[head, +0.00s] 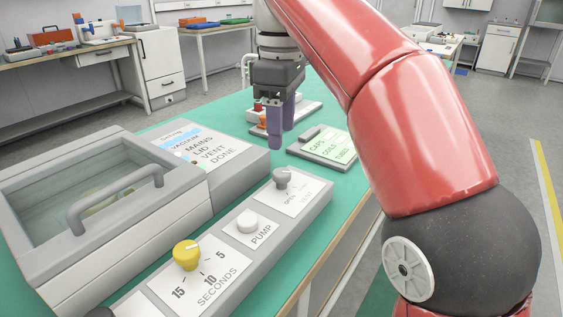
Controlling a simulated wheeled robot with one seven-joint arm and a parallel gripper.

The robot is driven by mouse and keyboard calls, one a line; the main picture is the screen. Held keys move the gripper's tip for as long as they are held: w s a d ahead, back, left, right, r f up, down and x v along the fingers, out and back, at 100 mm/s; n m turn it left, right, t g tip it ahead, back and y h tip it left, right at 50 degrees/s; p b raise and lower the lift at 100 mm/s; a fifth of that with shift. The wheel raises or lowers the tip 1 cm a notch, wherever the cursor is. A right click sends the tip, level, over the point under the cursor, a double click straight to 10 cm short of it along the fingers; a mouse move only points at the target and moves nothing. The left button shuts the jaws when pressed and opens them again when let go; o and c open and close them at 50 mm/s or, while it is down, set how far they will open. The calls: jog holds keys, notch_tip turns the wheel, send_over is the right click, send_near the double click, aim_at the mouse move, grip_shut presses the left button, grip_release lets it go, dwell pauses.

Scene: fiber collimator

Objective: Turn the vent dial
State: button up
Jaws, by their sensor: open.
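The vent dial (283,176) is a small grey knob on a white label at the far end of a long grey control panel (238,256). The label reads "VENT" and "OPEN", with other small print hard to read. My gripper (282,126) points down with its purple fingers in the air beyond the vent dial, apart from it. Its jaws are open and I see nothing between them. On the same panel are a white pump button (247,220) and a yellow seconds dial (187,254).
A grey box with a clear lid and handle (115,198) stands at left. Behind it is a step-list panel (205,150). A green-labelled card holder (326,147) and a tray with small parts (258,124) lie farther back. The table's right edge is close to the control panel.

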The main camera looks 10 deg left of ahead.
aim_at(281, 171)
jog(key=shift+s+f, duration=0.15)
jog(key=shift+f, duration=3.7)
jog(key=c, duration=1)
jog(key=shift+o, duration=0.2)
jog(key=m, duration=1.1)
jog(key=shift+r+m, duration=0.1)
jog(key=shift+m, duration=0.3)
